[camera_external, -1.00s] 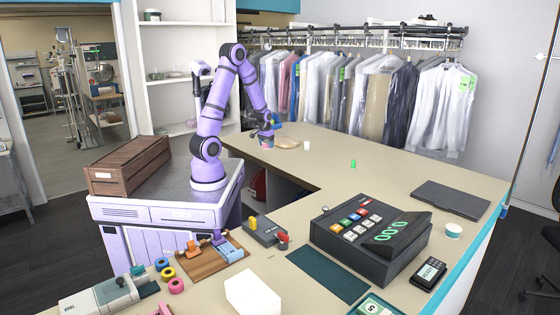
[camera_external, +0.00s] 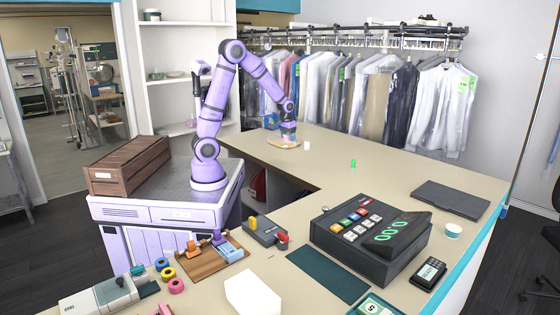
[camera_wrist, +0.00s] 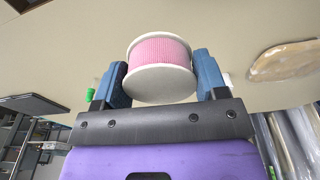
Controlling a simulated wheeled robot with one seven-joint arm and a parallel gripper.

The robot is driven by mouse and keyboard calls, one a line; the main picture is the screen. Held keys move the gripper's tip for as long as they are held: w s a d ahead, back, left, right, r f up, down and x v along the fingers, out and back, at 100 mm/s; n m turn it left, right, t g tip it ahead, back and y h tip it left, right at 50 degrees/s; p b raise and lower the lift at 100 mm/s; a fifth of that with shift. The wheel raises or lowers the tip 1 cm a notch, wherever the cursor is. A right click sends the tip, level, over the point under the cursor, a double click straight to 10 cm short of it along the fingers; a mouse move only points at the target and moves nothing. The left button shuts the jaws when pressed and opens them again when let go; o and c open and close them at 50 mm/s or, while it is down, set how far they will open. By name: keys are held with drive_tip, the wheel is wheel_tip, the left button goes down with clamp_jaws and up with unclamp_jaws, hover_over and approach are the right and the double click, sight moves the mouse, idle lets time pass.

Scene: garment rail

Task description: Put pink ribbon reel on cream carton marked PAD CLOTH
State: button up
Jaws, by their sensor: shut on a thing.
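The pink ribbon reel (camera_wrist: 160,52), with white end flanges, sits between the blue fingers of my gripper (camera_wrist: 163,80) in the wrist view. My gripper is shut on its sides. In the external view my gripper (camera_external: 288,136) is over the far part of the counter, by a flat tan oval piece (camera_external: 284,145); the reel is small and mostly unclear there. A plain cream-white box (camera_external: 252,292) stands at the near front edge of the picture, far from my gripper. No PAD CLOTH marking is readable on it, so I cannot tell whether it is the carton.
The cash register (camera_external: 370,238) stands on the near counter, with a dark mat (camera_external: 328,274) beside it. A small green item (camera_external: 353,163) and a white cylinder (camera_external: 307,145) stand on the far counter. Garments hang behind. The middle of the counter is clear.

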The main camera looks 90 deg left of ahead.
drive_tip(key=w+d+m, duration=0.2)
drive_tip(key=w+d, duration=0.6)
drive_tip(key=d, duration=0.2)
drive_tip(key=w+d+m, duration=0.3)
drive_tip(key=d, duration=1.5)
drive_tip(key=w+d+m, duration=0.3)
drive_tip(key=d, duration=1.4)
drive_tip(key=s+d+m, duration=0.2)
drive_tip(key=s+d, duration=0.4)
drive_tip(key=d, duration=0.5)
drive_tip(key=s+d+m+h, duration=0.1)
drive_tip(key=s+d+m, duration=0.1)
drive_tip(key=s+d, duration=0.65)
drive_tip(key=s+d+m, duration=0.1)
drive_tip(key=s+d, duration=0.2)
drive_tip(key=d, duration=1)
drive_tip(key=s+d+m, duration=0.2)
drive_tip(key=s+d, duration=0.7)
drive_tip(key=s, duration=0.2)
hover_over(252, 290)
drive_tip(key=shift+h, duration=0.3)
wheel_tip(252, 290, down, 7)
drive_tip(key=shift+r, duration=0.15)
drive_tip(key=shift+f, duration=1.7)
